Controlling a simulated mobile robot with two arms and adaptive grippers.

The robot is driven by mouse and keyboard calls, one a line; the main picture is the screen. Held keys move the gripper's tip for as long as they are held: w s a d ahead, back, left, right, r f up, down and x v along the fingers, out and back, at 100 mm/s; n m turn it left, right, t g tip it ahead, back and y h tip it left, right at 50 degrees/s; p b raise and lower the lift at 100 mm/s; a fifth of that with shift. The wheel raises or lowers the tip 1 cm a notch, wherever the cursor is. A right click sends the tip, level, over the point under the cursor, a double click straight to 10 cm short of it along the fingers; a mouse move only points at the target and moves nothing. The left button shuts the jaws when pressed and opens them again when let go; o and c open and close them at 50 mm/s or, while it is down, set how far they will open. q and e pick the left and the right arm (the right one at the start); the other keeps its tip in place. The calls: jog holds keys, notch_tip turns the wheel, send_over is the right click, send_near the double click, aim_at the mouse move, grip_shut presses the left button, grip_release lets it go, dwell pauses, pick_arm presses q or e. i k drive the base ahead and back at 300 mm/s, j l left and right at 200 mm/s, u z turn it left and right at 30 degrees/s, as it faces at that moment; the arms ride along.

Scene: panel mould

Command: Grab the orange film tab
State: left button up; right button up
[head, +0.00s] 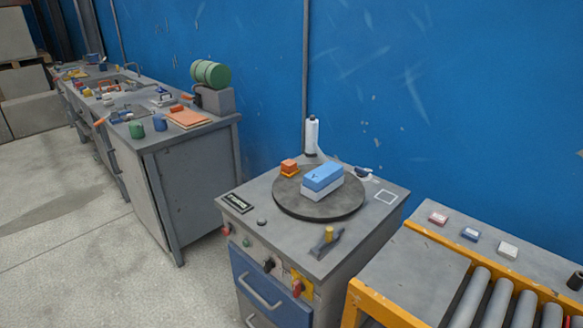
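A round dark turntable (318,211) sits on top of a grey cabinet (226,202). On it lies a block with a blue upper part (323,177) and a pale grey lower part (324,192). A small orange piece (289,166) with a yellowish base stands behind and left of the block, apart from it. I cannot tell whether this piece is the orange film tab; no clear film tab shows at this size. Neither of my grippers is in view.
A white bottle (312,136) stands behind the turntable. A dark lever with a yellow knob (328,235) sits at the cabinet's front. A roller conveyor (470,297) with an orange frame is at right. A cluttered workbench (185,137) stands at left, with open floor before it.

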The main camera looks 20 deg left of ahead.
aim_at(289, 166)
jog(key=z, duration=0.25)
jog(key=j+z, duration=0.4)
jog(key=j, duration=0.4)
jog(key=j+z, duration=0.45)
jog(key=j, duration=0.4)
